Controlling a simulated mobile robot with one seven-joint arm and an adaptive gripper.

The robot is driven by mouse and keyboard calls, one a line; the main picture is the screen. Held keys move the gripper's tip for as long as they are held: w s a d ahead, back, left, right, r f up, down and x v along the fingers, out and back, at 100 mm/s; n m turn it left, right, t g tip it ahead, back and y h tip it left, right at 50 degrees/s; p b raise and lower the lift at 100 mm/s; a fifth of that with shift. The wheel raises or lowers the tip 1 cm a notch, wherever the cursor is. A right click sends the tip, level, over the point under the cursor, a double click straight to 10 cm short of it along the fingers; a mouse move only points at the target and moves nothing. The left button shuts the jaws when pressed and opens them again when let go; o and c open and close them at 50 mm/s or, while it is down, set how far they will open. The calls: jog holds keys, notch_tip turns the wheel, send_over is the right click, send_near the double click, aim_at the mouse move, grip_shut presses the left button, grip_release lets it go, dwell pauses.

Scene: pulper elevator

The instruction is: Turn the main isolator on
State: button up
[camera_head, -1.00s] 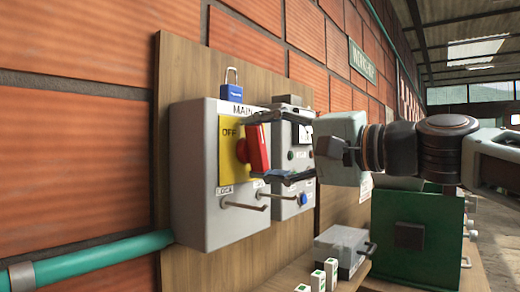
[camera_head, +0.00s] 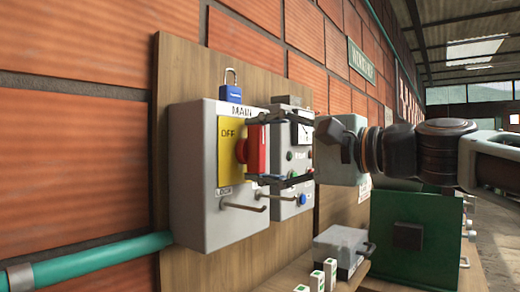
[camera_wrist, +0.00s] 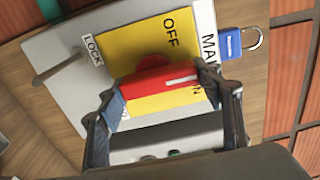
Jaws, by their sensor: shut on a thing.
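The main isolator is a grey box (camera_head: 195,185) on a wooden board, with a yellow plate (camera_head: 225,135) marked OFF and a red rotary handle (camera_head: 256,150). The handle stands near upright in the head view. In the wrist view the red handle (camera_wrist: 160,84) lies across the picture between my fingers, its white mark toward the MAIN label side. My gripper (camera_head: 262,151) is shut on the red handle, one finger above and one below it. In the wrist view the gripper (camera_wrist: 170,95) has a finger at each end of the handle. Part of the ON lettering is hidden.
A blue padlock (camera_head: 231,93) sits on top of the isolator box. A metal rod (camera_head: 245,207) juts out below the handle at LOCK. A second grey control box (camera_head: 293,160) is just right. A green box (camera_head: 408,235) and small grey box (camera_head: 342,250) stand below the arm.

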jog(key=o, duration=1.2)
jog(key=shift+c, duration=0.2)
jog(key=v, duration=1.2)
jog(key=shift+s, duration=0.15)
